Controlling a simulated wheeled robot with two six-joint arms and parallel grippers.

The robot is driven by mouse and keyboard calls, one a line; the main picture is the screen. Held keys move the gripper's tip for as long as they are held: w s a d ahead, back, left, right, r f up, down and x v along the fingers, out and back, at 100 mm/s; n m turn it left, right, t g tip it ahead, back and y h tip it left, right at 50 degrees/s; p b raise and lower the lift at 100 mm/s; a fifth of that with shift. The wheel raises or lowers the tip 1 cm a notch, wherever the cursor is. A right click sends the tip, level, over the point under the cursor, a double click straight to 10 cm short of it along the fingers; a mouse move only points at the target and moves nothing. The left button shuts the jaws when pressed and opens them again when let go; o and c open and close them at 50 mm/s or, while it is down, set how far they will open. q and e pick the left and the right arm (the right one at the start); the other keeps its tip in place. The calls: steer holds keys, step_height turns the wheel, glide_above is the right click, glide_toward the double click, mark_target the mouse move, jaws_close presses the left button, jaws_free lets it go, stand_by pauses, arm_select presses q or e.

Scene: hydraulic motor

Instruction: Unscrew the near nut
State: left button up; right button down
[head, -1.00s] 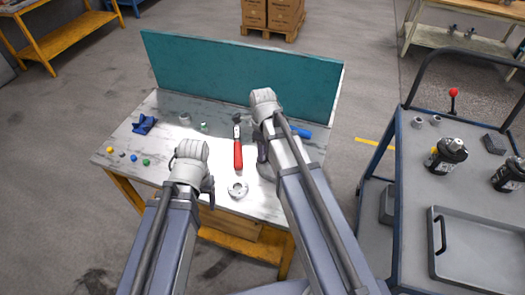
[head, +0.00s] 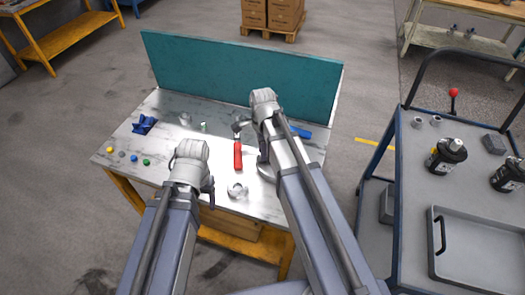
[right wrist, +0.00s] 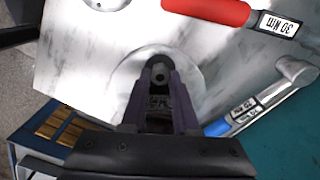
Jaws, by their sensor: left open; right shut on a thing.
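My right gripper (right wrist: 160,85) shows in the right wrist view with its two fingers close together on a small grey, round part with a dark hole, seemingly a nut (right wrist: 160,72). Whether the part is screwed on or loose I cannot tell. In the head view, my right arm covers most of this gripper, over the right half of the table. A round metal flange-like piece (head: 237,190) lies near the table's front edge. My left gripper (head: 209,187) is left of it, open, its fingers mostly hidden behind my wrist.
A blue cloth (head: 145,123) and several small coloured balls (head: 146,162) lie left. A teal panel (head: 235,75) closes the back. A trolley (head: 385,190) with black motors (head: 446,155) stands right.

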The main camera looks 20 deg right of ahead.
steer(key=n, duration=0.5)
stand_by(0.3)
steer(key=c, duration=0.9)
jaws_free()
steer(key=m, duration=1)
